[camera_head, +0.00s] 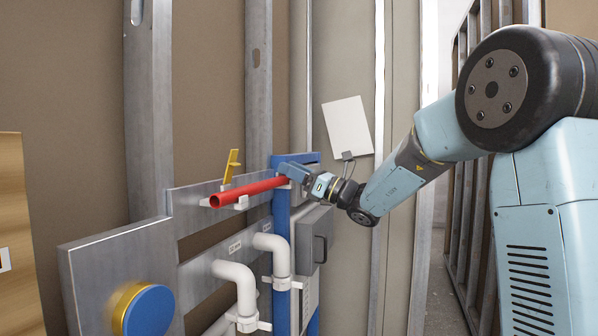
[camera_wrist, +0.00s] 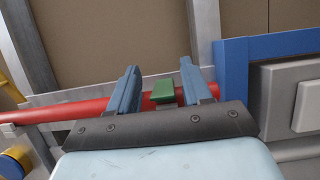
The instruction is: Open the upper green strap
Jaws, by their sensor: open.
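The green strap (camera_wrist: 163,91) shows in the wrist view at the red pipe, between my two fingers as seen from the wrist. My gripper (camera_wrist: 157,68) is open, with one blue finger on each side of the strap. I cannot tell whether a finger touches it. In the head view my gripper (camera_head: 284,168) is at the right end of the red pipe (camera_head: 245,190), beside the blue frame. The green strap cannot be made out there. The red pipe runs across the wrist view (camera_wrist: 80,107), partly hidden behind my gripper.
A yellow strap (camera_head: 232,166) stands raised near the pipe's left part. The blue frame (camera_head: 281,235) and a grey box (camera_head: 313,240) are close below my gripper. White pipes (camera_head: 240,278) and a blue round cap (camera_head: 149,310) are lower left. A white sheet (camera_head: 346,126) hangs behind.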

